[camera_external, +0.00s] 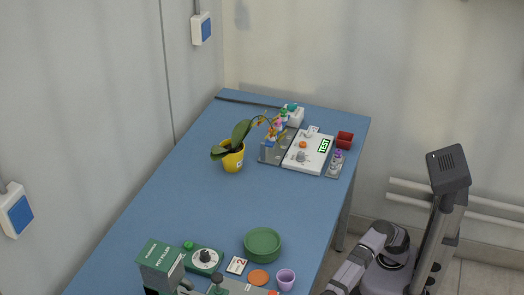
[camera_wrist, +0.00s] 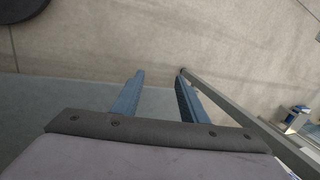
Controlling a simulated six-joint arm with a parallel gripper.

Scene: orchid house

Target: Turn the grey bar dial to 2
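Two dials show in the external view, and I cannot tell surely which is the grey bar dial. A small grey knob (camera_external: 300,156) sits on the white panel (camera_external: 316,160) marked TEST, towards the table's far end. A dark knob on a white round face (camera_external: 205,256) sits on the green unit at the near end. Neither dial's setting can be read. My gripper (camera_wrist: 160,75) shows in the wrist view with its two blue-grey fingers apart and nothing between them. It is away from both dials; its fingers are not visible in the external view.
On the blue table (camera_external: 180,190) stand a yellow pot (camera_external: 233,160) with a plant, a green dish (camera_external: 263,243), a card marked 2 (camera_external: 237,265), an orange disc (camera_external: 258,277), a lilac cup (camera_external: 285,279) and a red pot (camera_external: 345,140). The table's middle is mostly clear.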

